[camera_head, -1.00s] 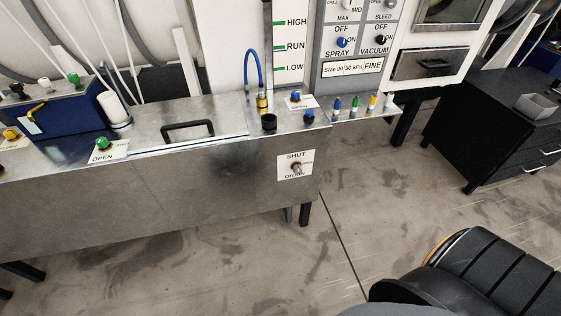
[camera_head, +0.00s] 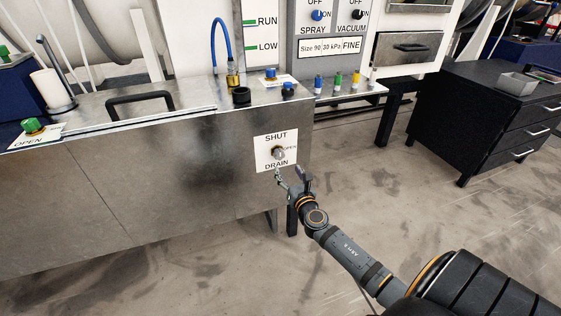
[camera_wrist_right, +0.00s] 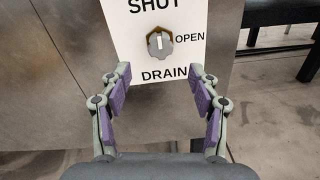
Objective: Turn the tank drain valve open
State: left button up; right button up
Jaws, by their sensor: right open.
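The drain valve (camera_head: 278,153) is a small round grey knob on a brass-coloured base. It sits on a white label plate (camera_head: 264,161) on the tank's front face, marked SHUT above, OPEN at right and DRAIN below. In the right wrist view, the knob (camera_wrist_right: 159,43) has a pale mark that stands upright, towards SHUT. My right gripper (camera_head: 291,178) is open and empty, just in front of and below the valve. In the right wrist view its two purple-padded fingers (camera_wrist_right: 160,84) are spread below the knob, apart from it. My left gripper is not in view.
The metal tank (camera_head: 130,180) has a black lid handle (camera_head: 140,103) on top. A black drawer cabinet (camera_head: 470,120) stands at the right. The floor (camera_head: 440,210) between is clear.

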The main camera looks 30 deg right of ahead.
aim_at(280, 157)
jog(key=b+x, duration=0.1)
jog(key=x, duration=0.7)
jog(key=shift+w+d+f, duration=0.1)
jog(key=shift+f, duration=0.05)
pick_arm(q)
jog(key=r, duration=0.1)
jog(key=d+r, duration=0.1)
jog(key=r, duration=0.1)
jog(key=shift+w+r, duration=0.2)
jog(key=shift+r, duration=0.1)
pick_arm(e)
jog(key=shift+w+d, duration=0.1)
jog(key=shift+w, duration=0.35)
jog(key=c, duration=1.2)
